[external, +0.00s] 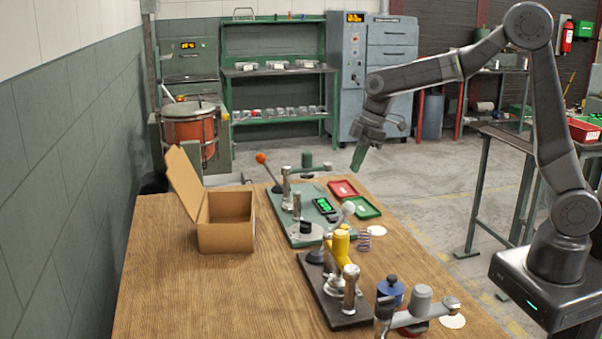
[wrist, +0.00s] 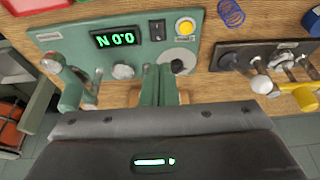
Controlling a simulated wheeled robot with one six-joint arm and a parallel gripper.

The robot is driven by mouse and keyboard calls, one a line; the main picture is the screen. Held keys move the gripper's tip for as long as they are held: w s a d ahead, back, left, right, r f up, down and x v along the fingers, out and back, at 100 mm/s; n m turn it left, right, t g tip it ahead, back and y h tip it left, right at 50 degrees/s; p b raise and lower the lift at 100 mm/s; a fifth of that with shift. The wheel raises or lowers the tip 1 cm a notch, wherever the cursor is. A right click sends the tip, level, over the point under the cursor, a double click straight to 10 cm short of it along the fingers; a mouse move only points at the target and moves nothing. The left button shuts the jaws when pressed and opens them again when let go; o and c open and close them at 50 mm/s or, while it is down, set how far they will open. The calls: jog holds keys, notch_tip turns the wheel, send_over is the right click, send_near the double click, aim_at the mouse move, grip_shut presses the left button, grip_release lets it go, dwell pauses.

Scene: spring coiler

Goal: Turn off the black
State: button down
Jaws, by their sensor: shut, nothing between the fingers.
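The black rocker switch (wrist: 157,30) sits on the green panel (wrist: 75,33) in the wrist view, between the lit display (wrist: 115,39) and a yellow button (wrist: 186,27). A black knob (wrist: 178,66) on a pale disc is lower right of it; this knob also shows in the external view (external: 305,228). The display reads "N 0'0" and glows green in the external view (external: 324,206) too. My gripper (wrist: 158,70) is shut and empty, its green fingers pointing toward the panel. In the external view my gripper (external: 357,160) hangs in the air above and beyond the panel, touching nothing.
A ball-topped lever (external: 262,158) and posts rise from the green machine. A dark-based coiler with a yellow part (external: 341,243) stands nearer the camera. A cardboard box (external: 226,237) is at left; red (external: 342,189) and green trays (external: 362,208) lie at the right edge. The wooden table's front left is clear.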

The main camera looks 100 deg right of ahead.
jog(key=shift+w+d+r+p, duration=0.2)
jog(key=shift+w+d+p, duration=0.2)
jog(key=shift+w, duration=0.4)
jog(key=p, duration=0.3)
send_near(331, 217)
jog(key=x, duration=0.5)
jog(key=shift+w+f, duration=0.1)
jog(key=shift+w, duration=0.05)
jog(key=shift+w+f, duration=0.1)
jog(key=shift+f, duration=0.55)
